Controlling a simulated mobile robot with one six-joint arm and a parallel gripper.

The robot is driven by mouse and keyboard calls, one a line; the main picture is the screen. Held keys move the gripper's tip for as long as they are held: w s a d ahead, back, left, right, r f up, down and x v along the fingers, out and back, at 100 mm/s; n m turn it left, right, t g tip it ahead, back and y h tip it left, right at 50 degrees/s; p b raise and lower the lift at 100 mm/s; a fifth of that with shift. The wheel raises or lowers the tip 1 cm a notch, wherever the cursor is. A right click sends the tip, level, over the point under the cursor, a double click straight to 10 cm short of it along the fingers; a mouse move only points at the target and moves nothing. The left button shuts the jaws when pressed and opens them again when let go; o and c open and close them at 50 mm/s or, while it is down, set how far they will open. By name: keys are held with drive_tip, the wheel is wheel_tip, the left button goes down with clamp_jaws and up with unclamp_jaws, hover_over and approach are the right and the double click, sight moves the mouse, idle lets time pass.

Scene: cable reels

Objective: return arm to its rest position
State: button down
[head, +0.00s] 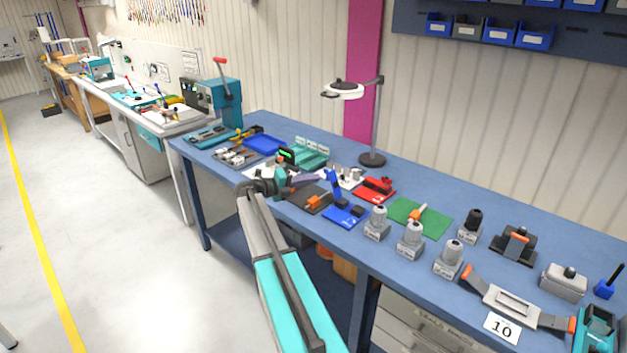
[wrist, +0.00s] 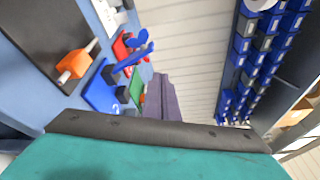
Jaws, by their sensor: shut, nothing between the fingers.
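My arm reaches up from the bottom of the head view toward the blue bench (head: 440,227). My gripper (head: 312,178) is at its end, over the front part of the bench, with narrow purple-grey fingers pointing right. The fingers are together with nothing between them. In the wrist view the gripper (wrist: 162,100) shows beyond a dark bar and teal housing, which hide part of the scene below. The gripper appears above the dark mat with the orange piece and the blue fixture; its exact height I cannot tell.
Near my gripper are a dark mat (head: 300,195), a blue fixture (head: 345,215) and a red fixture (head: 375,188). Several grey blocks with knobs line the front edge. A magnifier lamp (head: 372,130) stands behind. Open floor (head: 110,240) lies left of the bench.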

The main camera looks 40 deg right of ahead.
idle(0.4)
drive_tip(key=s+a+f+m+t+y, duration=0.2)
drive_tip(key=a+f+m+y, duration=0.2)
drive_tip(key=a+f+m, duration=0.5)
drive_tip(key=s+a+f+m+t+y, duration=0.25)
drive_tip(key=a+f+m+y, duration=0.2)
drive_tip(key=a+f, duration=0.95)
drive_tip(key=s+a+f+m+y, duration=0.25)
drive_tip(key=s+a+m, duration=0.2)
drive_tip(key=a, duration=0.55)
drive_tip(key=s+a+f+m+y, duration=0.25)
drive_tip(key=a+m, duration=0.35)
drive_tip(key=a, duration=0.4)
drive_tip(key=s+a+f+m+y, duration=0.1)
drive_tip(key=s+a+m+y, duration=0.3)
drive_tip(key=a, duration=0.7)
drive_tip(key=s+f+m+g+h+b, duration=0.1)
drive_tip(key=s+f+g+b, duration=0.5)
drive_tip(key=s+f, duration=2)
drive_tip(key=f+b, duration=0.1)
drive_tip(key=b, duration=0.2)
drive_tip(key=shift+s+f, duration=0.15)
drive_tip(key=shift+s, duration=0.2)
